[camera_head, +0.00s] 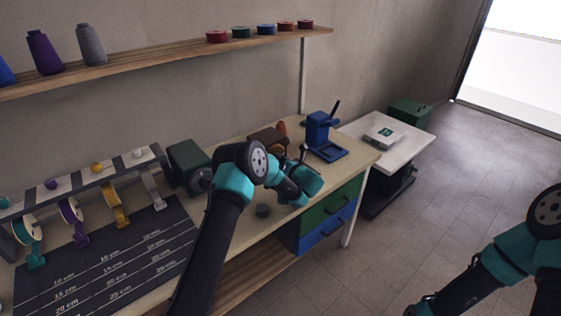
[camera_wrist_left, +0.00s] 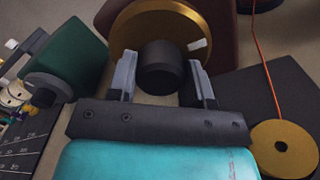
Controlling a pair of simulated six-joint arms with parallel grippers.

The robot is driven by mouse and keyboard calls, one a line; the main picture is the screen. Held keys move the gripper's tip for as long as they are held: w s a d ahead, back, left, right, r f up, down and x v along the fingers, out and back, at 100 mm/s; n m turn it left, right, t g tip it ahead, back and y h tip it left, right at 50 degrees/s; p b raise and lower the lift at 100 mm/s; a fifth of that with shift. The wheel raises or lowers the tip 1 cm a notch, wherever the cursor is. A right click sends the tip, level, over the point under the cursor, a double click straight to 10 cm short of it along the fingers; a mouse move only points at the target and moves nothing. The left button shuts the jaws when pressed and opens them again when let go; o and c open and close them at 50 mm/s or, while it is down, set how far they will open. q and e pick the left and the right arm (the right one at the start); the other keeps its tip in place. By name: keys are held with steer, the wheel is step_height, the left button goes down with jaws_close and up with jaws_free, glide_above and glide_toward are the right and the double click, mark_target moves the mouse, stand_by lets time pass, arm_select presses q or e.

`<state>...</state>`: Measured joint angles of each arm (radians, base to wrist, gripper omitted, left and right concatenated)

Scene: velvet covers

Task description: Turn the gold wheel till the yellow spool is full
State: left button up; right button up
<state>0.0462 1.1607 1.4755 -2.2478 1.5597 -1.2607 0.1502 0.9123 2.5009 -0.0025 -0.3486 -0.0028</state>
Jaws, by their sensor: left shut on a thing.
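In the left wrist view, the gold wheel (camera_wrist_left: 180,18) stands upright between and beyond my fingers, with a small white mark on its right side. Its black round knob (camera_wrist_left: 158,68) sits between the fingers of my left gripper (camera_wrist_left: 160,85), which is shut on it. A yellow disc (camera_wrist_left: 283,149), which looks like the yellow spool, is at the lower right; an orange thread runs down to it. How full it is, I cannot tell. In the head view, my left arm hides the wheel. My right gripper (camera_head: 424,306) is at the bottom edge, too dark and cut off to read.
A dark green motor-like block (camera_head: 188,160) stands left of my left gripper. A blue stand (camera_head: 322,138) is to the right. A rack with hanging spools (camera_head: 115,217) and a black measuring mat (camera_head: 110,262) fill the bench's left. A white side table (camera_head: 405,143) stands at the right.

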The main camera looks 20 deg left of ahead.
arm_select(q)
steer(key=m, duration=0.6)
steer(key=shift+m, duration=0.3)
steer(key=m, duration=0.6)
stand_by(0.3)
steer(key=o, duration=0.9)
steer(key=v, duration=1.7)
steer(key=shift+s+d, duration=0.15)
